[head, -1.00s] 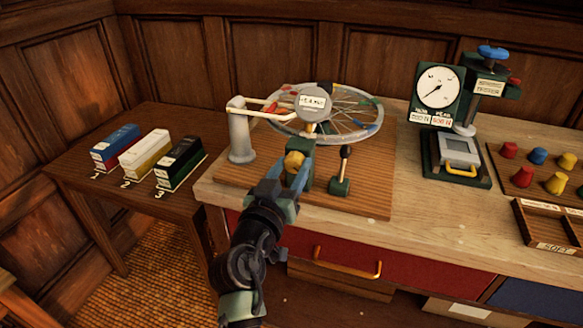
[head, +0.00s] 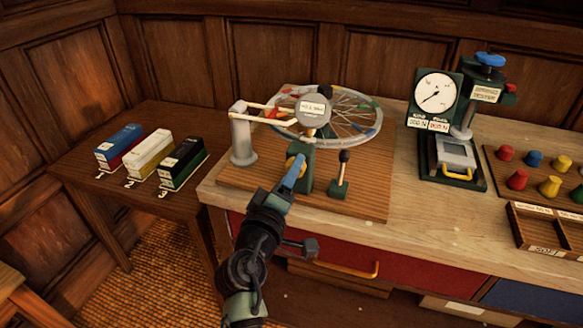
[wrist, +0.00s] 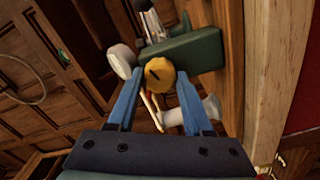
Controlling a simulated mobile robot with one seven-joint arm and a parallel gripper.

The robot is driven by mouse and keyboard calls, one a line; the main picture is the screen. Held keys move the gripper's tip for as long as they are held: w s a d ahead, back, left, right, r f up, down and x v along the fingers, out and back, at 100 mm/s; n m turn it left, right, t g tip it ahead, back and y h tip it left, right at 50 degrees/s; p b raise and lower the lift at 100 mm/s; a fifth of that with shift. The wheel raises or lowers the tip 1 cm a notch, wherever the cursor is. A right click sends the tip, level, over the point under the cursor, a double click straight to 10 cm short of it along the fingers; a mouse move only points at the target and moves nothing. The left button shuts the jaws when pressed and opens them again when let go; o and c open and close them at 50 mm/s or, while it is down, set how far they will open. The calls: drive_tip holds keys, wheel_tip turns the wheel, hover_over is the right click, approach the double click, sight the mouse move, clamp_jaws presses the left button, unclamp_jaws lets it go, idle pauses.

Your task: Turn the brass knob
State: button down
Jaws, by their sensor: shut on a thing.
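The brass knob (wrist: 159,75) sticks out from a green post (wrist: 195,52) and has a dark slot mark on its face. In the head view only a sliver of the knob (head: 290,161) shows beside a blue finger, at the front of the green post (head: 307,168). My gripper (wrist: 158,84) has its two blue fingers on either side of the knob, closed on it. In the head view my gripper (head: 293,172) reaches up from the front and is rolled over. A spoked wheel (head: 372,132) with coloured marks lies above the post, with a round labelled disc (head: 314,110).
A small black-knobbed lever (head: 342,172) stands close right of the post. A grey pillar with an arm (head: 242,142) stands left. A dial tester (head: 436,92) and coloured pegs (head: 517,180) are further right. Three boxes (head: 150,155) sit on the side table.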

drive_tip(key=n+p, duration=0.1)
drive_tip(key=n, duration=0.3)
drive_tip(key=shift+f+n+p, duration=0.1)
drive_tip(key=shift+n+p, duration=0.3)
idle(0.4)
drive_tip(key=shift+c, duration=1.5)
unclamp_jaws()
drive_tip(key=shift+s, duration=0.15)
drive_tip(key=v, duration=1.2)
drive_tip(key=shift+s+a, duration=0.2)
drive_tip(key=shift+s, duration=0.15)
